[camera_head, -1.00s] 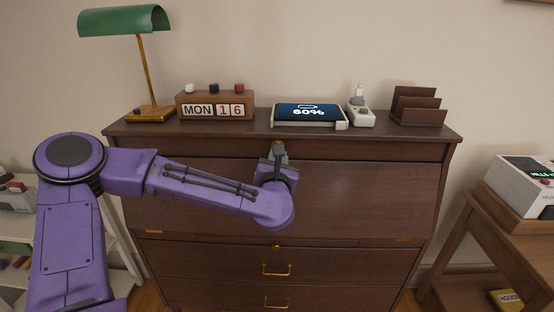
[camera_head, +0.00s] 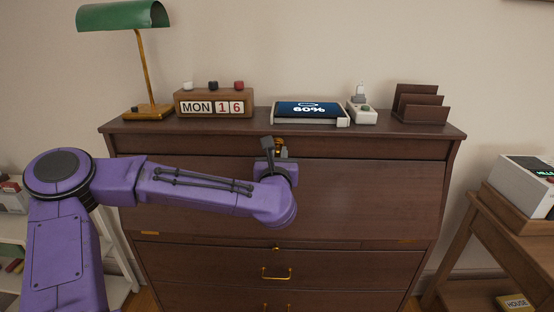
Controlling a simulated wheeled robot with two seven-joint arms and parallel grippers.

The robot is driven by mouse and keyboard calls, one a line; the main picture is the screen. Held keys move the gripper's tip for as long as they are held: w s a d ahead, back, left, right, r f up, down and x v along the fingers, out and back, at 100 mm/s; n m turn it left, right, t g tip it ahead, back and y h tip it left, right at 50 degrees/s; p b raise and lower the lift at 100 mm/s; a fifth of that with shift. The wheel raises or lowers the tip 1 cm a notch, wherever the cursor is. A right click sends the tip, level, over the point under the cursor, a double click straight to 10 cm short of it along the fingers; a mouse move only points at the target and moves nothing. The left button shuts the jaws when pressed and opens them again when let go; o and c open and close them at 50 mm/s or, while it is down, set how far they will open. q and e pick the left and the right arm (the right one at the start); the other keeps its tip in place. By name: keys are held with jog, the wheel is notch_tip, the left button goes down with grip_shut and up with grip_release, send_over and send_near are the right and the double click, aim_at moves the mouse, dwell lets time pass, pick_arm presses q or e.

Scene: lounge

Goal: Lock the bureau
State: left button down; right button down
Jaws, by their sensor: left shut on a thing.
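The bureau (camera_head: 370,190) is dark brown wood, and its slanted front panel is closed flat. My left gripper (camera_head: 275,148) is at the upper middle edge of the front panel, shut on a small brass piece (camera_head: 279,141) that looks like the key. The dark fingers and wrist cover most of it, so I cannot tell how far it is turned or how it sits in the lock. The gripper is rolled, one finger pointing up and left. My right gripper is not in view.
On the bureau top stand a green lamp (camera_head: 122,15), a calendar block (camera_head: 214,104), a tablet showing 60% (camera_head: 309,109), a small white device (camera_head: 361,111) and a brown letter rack (camera_head: 420,104). Below are drawers with a brass handle (camera_head: 277,273). A side table (camera_head: 470,225) stands right.

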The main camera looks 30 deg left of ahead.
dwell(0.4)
pick_arm(q)
jog(key=shift+n+b, duration=0.5)
jog(key=shift+b, duration=0.3)
jog(key=c, duration=1.2)
grip_release()
jog(key=shift+c, duration=0.2)
jog(key=o, duration=0.3)
jog(key=shift+w, duration=0.2)
jog(key=o, duration=0.4)
jog(key=shift+s, duration=0.1)
jog(key=shift+f, duration=0.1)
